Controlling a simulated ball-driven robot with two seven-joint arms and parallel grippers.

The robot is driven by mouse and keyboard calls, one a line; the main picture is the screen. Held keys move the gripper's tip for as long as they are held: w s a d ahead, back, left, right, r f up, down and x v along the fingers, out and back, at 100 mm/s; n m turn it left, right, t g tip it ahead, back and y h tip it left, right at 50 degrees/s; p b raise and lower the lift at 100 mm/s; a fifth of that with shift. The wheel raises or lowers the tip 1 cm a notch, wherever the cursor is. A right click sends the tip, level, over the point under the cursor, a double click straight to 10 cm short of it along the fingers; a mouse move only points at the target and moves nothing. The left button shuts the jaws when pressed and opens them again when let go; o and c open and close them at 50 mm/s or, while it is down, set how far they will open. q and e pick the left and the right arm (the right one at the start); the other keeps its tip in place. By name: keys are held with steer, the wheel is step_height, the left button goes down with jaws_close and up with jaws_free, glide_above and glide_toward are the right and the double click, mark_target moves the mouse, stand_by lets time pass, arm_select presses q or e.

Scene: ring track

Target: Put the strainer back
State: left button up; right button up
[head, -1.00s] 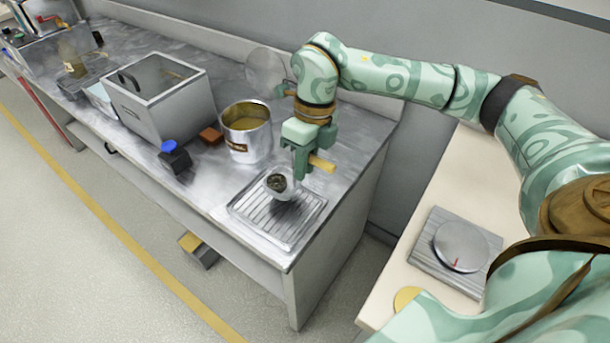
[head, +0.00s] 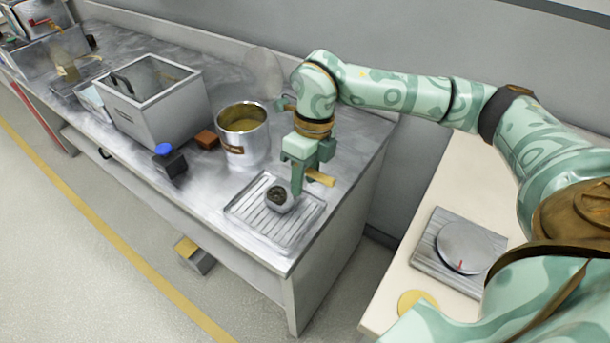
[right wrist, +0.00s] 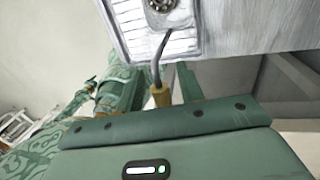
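The strainer is a small grey cup (head: 280,198) with dark contents and a thin handle ending in a yellow-brown grip (head: 320,178). The cup sits on the ribbed metal drip tray (head: 255,222) at the counter's front right corner. My right gripper (head: 309,180) is low over the tray's right side, fingers on either side of the grip. In the right wrist view the grip (right wrist: 160,96) lies between the fingers with a narrow gap showing, so they look open around it. The cup (right wrist: 162,7) shows at the top edge. My left gripper is out of view.
A metal pot (head: 244,148) with yellowish contents stands behind the tray. A brown block (head: 207,139), a dark blue-topped item (head: 172,160) and a large grey open box (head: 150,112) stand further left. A scale (head: 463,247) sits on the pale table at right.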

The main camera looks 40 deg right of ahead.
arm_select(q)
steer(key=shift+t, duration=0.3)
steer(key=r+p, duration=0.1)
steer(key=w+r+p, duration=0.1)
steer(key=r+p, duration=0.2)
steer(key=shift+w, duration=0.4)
arm_select(e)
steer(key=v, duration=1.2)
